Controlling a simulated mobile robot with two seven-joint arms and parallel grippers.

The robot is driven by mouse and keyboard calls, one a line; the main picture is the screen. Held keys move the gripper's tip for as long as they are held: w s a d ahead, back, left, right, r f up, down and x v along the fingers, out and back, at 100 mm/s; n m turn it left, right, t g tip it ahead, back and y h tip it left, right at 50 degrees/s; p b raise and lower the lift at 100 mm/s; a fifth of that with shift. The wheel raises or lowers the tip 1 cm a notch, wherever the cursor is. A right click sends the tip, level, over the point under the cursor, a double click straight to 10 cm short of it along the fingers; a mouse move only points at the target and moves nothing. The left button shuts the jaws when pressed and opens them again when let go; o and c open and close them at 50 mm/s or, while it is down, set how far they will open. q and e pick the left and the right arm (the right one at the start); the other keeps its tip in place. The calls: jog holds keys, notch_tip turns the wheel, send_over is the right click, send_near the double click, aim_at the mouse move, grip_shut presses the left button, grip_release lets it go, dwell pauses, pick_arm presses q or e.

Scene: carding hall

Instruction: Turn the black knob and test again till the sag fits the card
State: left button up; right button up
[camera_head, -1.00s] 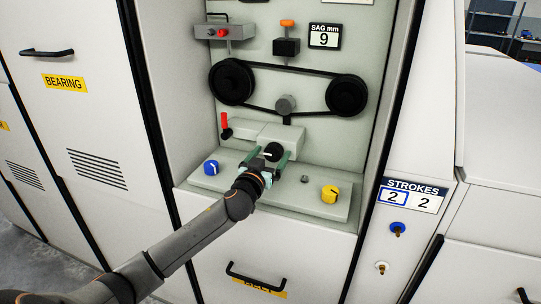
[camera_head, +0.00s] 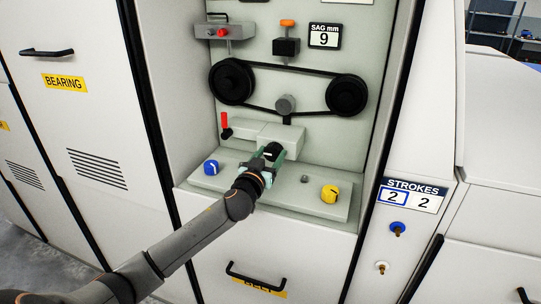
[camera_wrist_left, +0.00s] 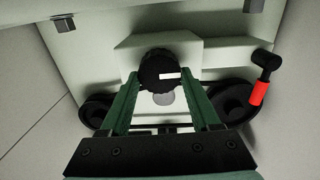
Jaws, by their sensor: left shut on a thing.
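The black knob (camera_head: 271,150) with a white mark sits on the front of a pale block above the sloping panel. My left gripper (camera_head: 270,158) is shut on it, with a green finger on each side. In the left wrist view the knob (camera_wrist_left: 162,70) shows between the fingertips, its white mark lying nearly level. The sag display (camera_head: 324,36) reads 9 mm. A black belt (camera_head: 290,72) runs around two black pulleys, with a grey round weight or roller (camera_head: 285,104) at its lower run. My right gripper is not in view.
A blue knob (camera_head: 211,167) and a yellow knob (camera_head: 330,194) flank the gripper on the panel. A red-handled lever (camera_head: 225,122) stands at left. The strokes plate (camera_head: 412,196) shows 2 and 2.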

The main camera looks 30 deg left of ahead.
pick_arm(q)
jog(key=shift+m, duration=0.4)
